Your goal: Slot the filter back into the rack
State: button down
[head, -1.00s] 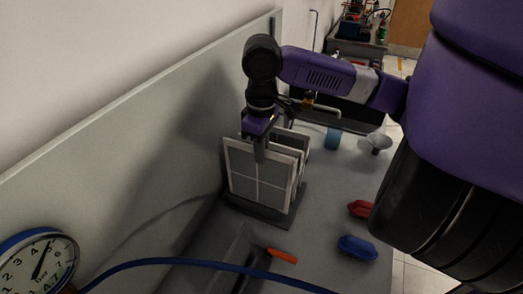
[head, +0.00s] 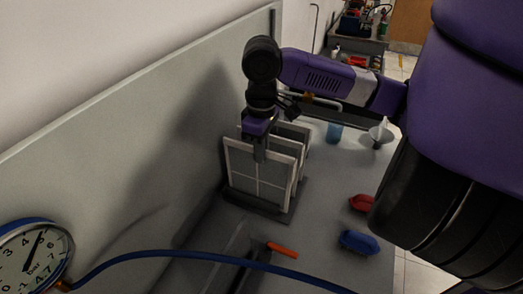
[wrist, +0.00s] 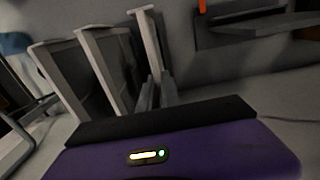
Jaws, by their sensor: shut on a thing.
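The filter (head: 242,174) is a flat grey panel with a pale frame and a pale cross on its face. It stands upright at the front of the rack (head: 287,213), whose dark base lies on the bench by the grey back panel. My gripper (head: 260,157) points down and is shut on the filter's top edge. Another framed panel stands just behind it.
A blue hose (head: 180,254) crosses in front, by a round gauge (head: 33,258). An orange-handled tool (head: 281,249), a blue brush (head: 359,242) and a red brush (head: 361,203) lie nearby. A blue cup (head: 334,133) and a funnel (head: 381,134) stand behind.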

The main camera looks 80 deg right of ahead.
jog(key=shift+f+b, duration=0.45)
jog(key=shift+f, duration=0.3)
jog(key=c, duration=1.5)
grip_release()
jog(key=shift+r, duration=0.1)
jog(key=shift+r, duration=3.9)
jog(key=shift+s, duration=0.1)
